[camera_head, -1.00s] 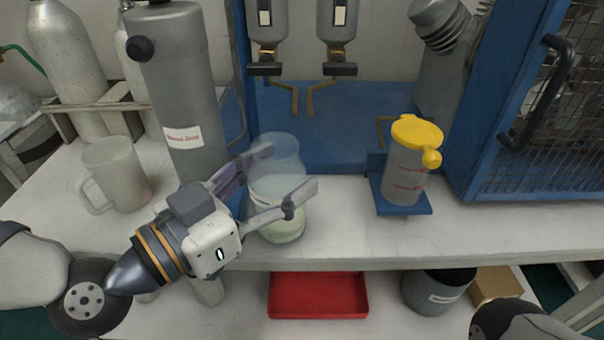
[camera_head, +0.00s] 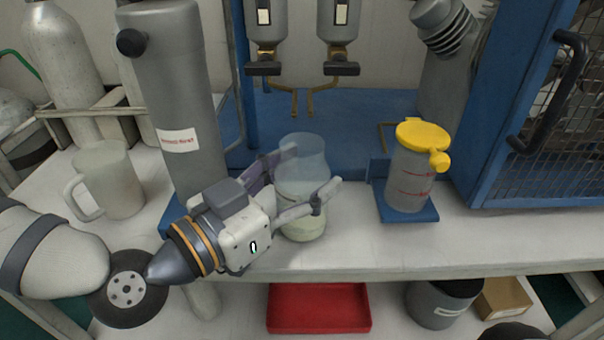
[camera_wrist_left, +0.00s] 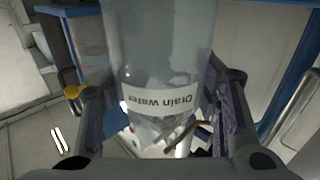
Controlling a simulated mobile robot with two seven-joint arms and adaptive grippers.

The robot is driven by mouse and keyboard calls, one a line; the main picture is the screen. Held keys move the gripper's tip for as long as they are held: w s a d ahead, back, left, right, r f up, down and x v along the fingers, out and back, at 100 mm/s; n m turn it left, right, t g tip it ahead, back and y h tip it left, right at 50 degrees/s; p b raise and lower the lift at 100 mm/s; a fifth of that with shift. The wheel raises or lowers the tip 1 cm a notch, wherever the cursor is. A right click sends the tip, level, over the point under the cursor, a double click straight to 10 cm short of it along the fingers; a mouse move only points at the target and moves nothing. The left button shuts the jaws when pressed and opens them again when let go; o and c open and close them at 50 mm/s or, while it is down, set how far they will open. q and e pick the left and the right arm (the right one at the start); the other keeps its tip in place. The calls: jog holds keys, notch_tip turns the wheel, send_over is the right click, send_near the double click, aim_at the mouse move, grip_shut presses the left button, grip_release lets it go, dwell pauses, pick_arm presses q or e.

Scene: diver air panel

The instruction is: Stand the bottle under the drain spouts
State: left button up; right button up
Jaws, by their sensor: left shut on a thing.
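The bottle (camera_head: 303,165) is clear, upright and holds some pale liquid low down. My left gripper (camera_head: 299,181) is shut around its middle from the left. In the left wrist view the bottle (camera_wrist_left: 160,45) fills the space between the fingers, its "Drain water" label showing upside down. Two thin brass drain spouts, the left one (camera_head: 295,101) and the right one (camera_head: 311,100), hang under the grey filter bowls behind the bottle. The bottle is in front of them, near the bench front; I cannot tell whether its base touches the bench. My right gripper is not in view.
A yellow-lidded container (camera_head: 411,175) stands on a blue bracket to the right. A tall grey cylinder (camera_head: 176,90) and a frosted mug (camera_head: 108,180) stand left. The blue panel floor (camera_head: 350,125) below the spouts is clear. A red tray (camera_head: 318,308) sits below.

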pick_arm(q)
jog(key=o, duration=1.2)
jog(key=shift+f, duration=0.1)
jog(key=shift+r, duration=0.2)
jog(key=p+v, duration=0.3)
jog(key=v, duration=0.9)
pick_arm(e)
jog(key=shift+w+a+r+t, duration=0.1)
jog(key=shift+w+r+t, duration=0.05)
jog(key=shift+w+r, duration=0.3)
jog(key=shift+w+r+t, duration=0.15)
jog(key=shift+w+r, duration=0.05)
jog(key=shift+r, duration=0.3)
pick_arm(q)
jog(key=shift+r, duration=0.15)
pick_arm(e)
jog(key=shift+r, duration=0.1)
